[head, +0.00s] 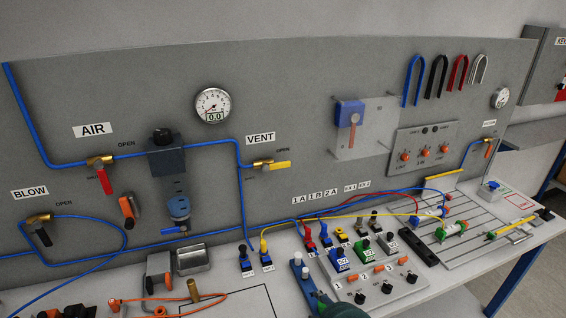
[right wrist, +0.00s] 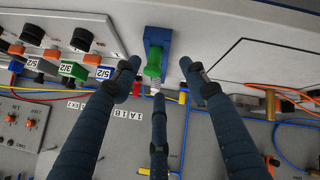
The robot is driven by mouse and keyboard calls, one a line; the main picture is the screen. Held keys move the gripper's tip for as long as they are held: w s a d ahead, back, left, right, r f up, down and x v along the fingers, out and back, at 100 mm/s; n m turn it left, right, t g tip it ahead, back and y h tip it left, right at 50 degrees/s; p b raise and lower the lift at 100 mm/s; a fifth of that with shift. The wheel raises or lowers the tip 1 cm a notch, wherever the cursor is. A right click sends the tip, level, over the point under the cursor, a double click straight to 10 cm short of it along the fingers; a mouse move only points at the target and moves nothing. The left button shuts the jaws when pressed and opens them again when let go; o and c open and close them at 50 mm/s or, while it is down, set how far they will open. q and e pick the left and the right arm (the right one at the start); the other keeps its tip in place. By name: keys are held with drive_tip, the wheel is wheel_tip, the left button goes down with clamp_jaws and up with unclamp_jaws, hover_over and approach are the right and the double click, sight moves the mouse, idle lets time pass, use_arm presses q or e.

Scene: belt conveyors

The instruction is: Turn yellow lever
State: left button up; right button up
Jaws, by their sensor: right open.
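The yellow lever (head: 281,165) is on the brass valve under the VENT label, mounted on the grey upright panel. It points right, roughly along the line of the pipe, in the head view. In the right wrist view a small yellow piece (right wrist: 145,171) shows at the bottom edge; I cannot tell for sure that it is the lever. My right gripper (right wrist: 162,76) shows there with its dark fingers spread, open and empty. Its fingers are in front of a blue block with a green part (right wrist: 153,62). My left gripper is not in view.
The red AIR lever (head: 104,180) and black BLOW lever (head: 42,236) are on the panel to the left. A gauge (head: 212,105) is above VENT. Blue hoses run along the panel. Several upright plugs and the push-button box (head: 372,278) stand on the bench below.

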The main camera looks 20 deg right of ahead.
drive_tip(key=w+d+r+n+t, duration=0.1)
drive_tip(key=w+r+n+t, duration=0.5)
drive_tip(key=w+r, duration=0.75)
drive_tip(key=n+t+y, duration=0.2)
drive_tip(key=n+t, duration=0.1)
drive_tip(key=n, duration=0.2)
approach(284, 165)
use_arm(q)
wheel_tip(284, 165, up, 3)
drive_tip(key=p, duration=0.3)
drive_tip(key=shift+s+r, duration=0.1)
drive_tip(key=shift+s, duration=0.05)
use_arm(e)
drive_tip(key=w, duration=0.8)
drive_tip(key=shift+a+r, duration=0.2)
drive_tip(key=shift+a, duration=0.05)
drive_tip(key=shift+c, duration=0.2)
clamp_jaws()
